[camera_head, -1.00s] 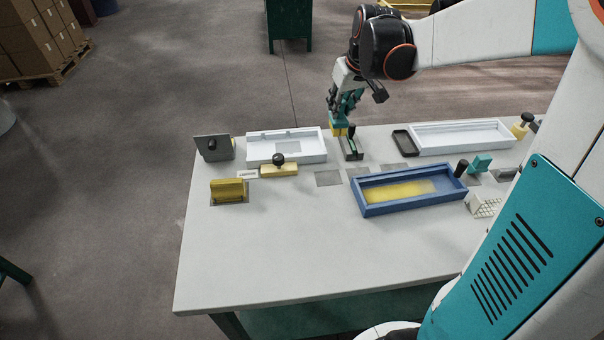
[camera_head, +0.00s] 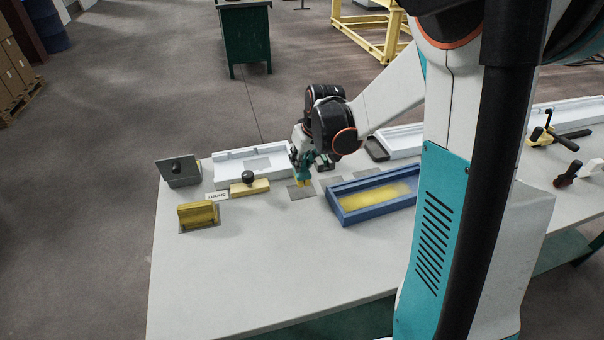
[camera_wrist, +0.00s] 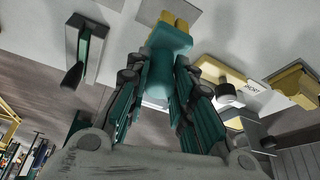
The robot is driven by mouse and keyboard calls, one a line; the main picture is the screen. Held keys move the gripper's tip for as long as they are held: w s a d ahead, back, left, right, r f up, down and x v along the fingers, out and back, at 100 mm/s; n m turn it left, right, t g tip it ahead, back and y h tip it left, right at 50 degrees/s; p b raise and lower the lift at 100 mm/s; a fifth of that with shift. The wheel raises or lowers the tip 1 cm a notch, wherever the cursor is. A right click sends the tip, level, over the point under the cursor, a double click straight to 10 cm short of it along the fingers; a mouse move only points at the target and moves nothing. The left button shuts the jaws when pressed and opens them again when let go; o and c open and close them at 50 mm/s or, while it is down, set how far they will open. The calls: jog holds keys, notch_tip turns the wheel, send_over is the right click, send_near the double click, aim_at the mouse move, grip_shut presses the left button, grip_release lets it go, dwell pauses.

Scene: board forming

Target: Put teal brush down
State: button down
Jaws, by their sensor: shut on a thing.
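My gripper (camera_head: 301,166) is shut on the teal brush. In the wrist view the brush's teal body (camera_wrist: 167,55) sits between the fingers, and its yellow end (camera_wrist: 178,20) points away from the gripper. In the head view the yellow end (camera_head: 304,182) points down at a flat grey pad (camera_head: 302,192) on the white table. I cannot tell whether it touches the pad. The fingers and wrist hide much of the brush in the head view.
A blue tray (camera_head: 345,218) with a yellow floor stands to the right. A yellow block with a black knob (camera_head: 249,186) is to the left, with a white tray (camera_head: 222,165) behind. A dark tool (camera_head: 323,164) lies close by the gripper. The front table (camera_head: 250,260) is clear.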

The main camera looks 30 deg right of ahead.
aim_at(304, 166)
jog(key=shift+f+b, duration=0.7)
jog(key=shift+f, duration=1.4)
jog(key=shift+f, duration=0.2)
jog(key=c, duration=1.4)
grip_release()
jog(key=shift+r, duration=0.1)
jog(key=p+v, duration=0.4)
jog(key=v, duration=0.8)
jog(key=shift+r, duration=0.2)
